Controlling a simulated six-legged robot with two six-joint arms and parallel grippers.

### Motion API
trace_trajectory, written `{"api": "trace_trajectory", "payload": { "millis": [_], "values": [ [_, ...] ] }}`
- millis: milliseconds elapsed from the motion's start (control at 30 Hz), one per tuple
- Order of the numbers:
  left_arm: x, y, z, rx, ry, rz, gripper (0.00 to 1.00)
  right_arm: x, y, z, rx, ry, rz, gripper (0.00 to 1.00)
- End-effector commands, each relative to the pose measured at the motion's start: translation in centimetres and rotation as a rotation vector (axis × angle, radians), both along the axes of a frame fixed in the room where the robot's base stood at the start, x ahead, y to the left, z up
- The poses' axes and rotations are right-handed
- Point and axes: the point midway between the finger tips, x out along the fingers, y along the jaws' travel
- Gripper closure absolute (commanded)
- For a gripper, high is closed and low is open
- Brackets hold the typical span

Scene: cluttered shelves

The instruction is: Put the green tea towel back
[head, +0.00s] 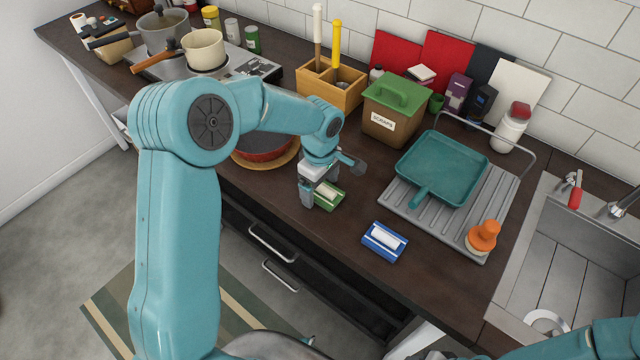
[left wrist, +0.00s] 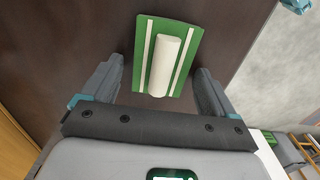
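The green tea towel (head: 327,200) lies flat on the dark worktop near its front edge. In the left wrist view the towel (left wrist: 148,58) is green with white stripes, and a white roll-shaped piece (left wrist: 165,65) lies along its middle. My left gripper (head: 318,196) is over the towel in the head view and partly covers it. In the left wrist view the left gripper (left wrist: 158,80) is open, its fingers apart on either side of the towel's near end, with nothing held. A blue towel (head: 376,248) with a similar white roll lies to the right.
A grey drainer (head: 404,210) holds a teal square pan (head: 440,168) and an orange-handled brush (head: 483,237). A green-lidded scraps bin (head: 392,108) and wooden utensil box (head: 329,90) stand behind. A red pan (head: 262,148) is left of my gripper; a sink (head: 570,240) is right.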

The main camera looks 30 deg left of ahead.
Motion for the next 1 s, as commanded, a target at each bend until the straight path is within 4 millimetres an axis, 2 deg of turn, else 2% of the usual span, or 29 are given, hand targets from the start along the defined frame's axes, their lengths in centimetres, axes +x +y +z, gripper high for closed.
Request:
{"api": "trace_trajectory", "payload": {
  "millis": [200,267,600,700,833,1000],
  "values": [
    [0.0,0.0,0.7,0.000,0.000,0.000,0.12,0.0,0.0,0.7,0.000,0.000,0.000,0.57],
    [0.1,0.0,1.2,0.000,-0.004,0.001,0.12,0.0,0.0,0.4,0.000,-0.001,0.000,0.57],
    [0.1,0.0,8.9,-0.001,-0.004,0.000,0.12,0.0,0.0,0.1,0.000,0.000,0.000,0.57],
    [0.1,0.0,10.6,-0.001,-0.003,0.000,0.12,0.0,0.0,0.2,0.000,0.000,0.000,0.57],
    [0.0,0.0,11.9,-0.001,0.000,-0.001,0.12,0.0,0.0,0.2,0.000,0.000,0.000,0.57],
    [0.0,0.0,12.4,-0.001,0.000,0.000,0.12,0.0,0.0,0.2,0.000,0.000,0.000,0.57]
  ]
}}
